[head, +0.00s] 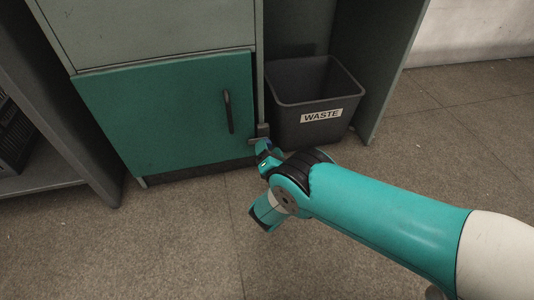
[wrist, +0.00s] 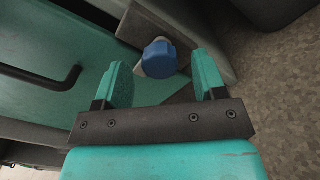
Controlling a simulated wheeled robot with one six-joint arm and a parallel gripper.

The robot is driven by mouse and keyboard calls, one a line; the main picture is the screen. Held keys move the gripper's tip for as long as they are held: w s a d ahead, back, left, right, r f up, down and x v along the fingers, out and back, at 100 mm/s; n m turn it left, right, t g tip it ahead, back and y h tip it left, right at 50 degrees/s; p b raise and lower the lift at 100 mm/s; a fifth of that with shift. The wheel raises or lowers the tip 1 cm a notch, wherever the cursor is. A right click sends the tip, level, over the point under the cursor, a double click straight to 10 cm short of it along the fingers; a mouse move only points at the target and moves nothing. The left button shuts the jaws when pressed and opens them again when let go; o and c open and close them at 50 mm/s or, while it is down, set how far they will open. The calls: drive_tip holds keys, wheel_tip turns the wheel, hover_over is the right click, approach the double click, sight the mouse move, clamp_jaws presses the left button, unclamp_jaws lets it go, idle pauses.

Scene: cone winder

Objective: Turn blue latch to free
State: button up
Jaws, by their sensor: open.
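The blue latch (wrist: 159,60) is a round ribbed knob on a grey plate, in the upper middle of the wrist view. It sits at the edge of the teal cabinet door (head: 170,110). In the head view only a small bit of blue shows beside my gripper, and my arm hides most of it. My gripper (wrist: 164,80) is open, with a teal finger on each side of the knob in the picture. The fingertips point towards the knob, and I see no contact. The gap between the fingers is empty in front of the knob.
A black waste bin (head: 315,95) stands in the bay right of the door, close to my gripper. The door has a black bar handle (head: 228,111). A grey side panel (head: 385,60) bounds the bay on the right. The floor (head: 180,250) in front is clear.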

drive_tip(key=shift+b+x, duration=0.4)
drive_tip(key=shift+x, duration=0.8)
drive_tip(key=c, duration=0.9)
